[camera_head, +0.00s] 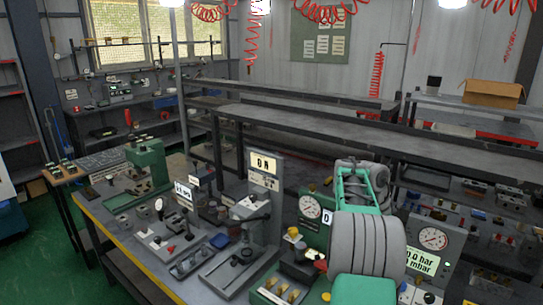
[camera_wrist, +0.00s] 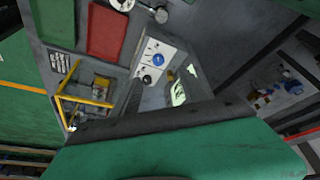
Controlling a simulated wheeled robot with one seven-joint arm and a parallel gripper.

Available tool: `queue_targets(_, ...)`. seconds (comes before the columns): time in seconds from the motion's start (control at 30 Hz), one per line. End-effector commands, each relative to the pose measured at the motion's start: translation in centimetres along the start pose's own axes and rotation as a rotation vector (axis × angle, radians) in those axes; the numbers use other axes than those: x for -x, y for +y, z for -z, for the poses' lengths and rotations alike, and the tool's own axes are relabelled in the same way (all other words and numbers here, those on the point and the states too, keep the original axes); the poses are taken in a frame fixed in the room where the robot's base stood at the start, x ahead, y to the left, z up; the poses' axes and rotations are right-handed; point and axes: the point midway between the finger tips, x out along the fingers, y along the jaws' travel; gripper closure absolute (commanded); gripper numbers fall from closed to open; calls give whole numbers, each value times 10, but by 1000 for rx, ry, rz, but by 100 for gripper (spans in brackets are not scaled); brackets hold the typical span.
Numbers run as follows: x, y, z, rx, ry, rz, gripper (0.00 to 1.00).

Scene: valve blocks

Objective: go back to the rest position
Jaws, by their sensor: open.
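My arm, green and grey, rises at the right of centre in the head view, in front of the bench. Its grey far end shows no jaw that I can make out. The workbench (camera_head: 115,229) carries grey test fixtures, a green press (camera_head: 150,165) and a round dial gauge (camera_head: 311,207). My arm hides part of the bench behind it.
Another gauge panel (camera_head: 432,240) stands right of my arm. Dark shelving tables (camera_head: 300,117) run behind the bench, with a cardboard box (camera_head: 492,94) at the far right. Red coiled hoses (camera_head: 376,75) hang overhead. Green floor (camera_head: 45,240) is clear at left.

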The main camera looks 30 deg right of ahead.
Motion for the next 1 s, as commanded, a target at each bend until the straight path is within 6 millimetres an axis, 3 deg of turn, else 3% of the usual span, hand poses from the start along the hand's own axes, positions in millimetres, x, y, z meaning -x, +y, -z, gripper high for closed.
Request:
queue_targets(0.03, 35, 0, -30, 152, -1, 60, 48)
queue_targets(0.1, 72, 6, -72, 370, -2, 138, 48)
queue_targets(0.23, 127, 38, -154, 767, 2, 288, 48)
queue_targets(0.4, 165, 118, -257, 1278, 17, 496, 48)
queue_targets(0.53, 167, 187, -320, 1615, 30, 645, 48)
queue_targets(0.6, 163, 216, -342, 1741, 34, 703, 48)
queue_targets(0.7, 158, 238, -358, 1839, 38, 751, 48)
queue_targets(1.0, 157, 244, -362, 1864, 38, 761, 48)
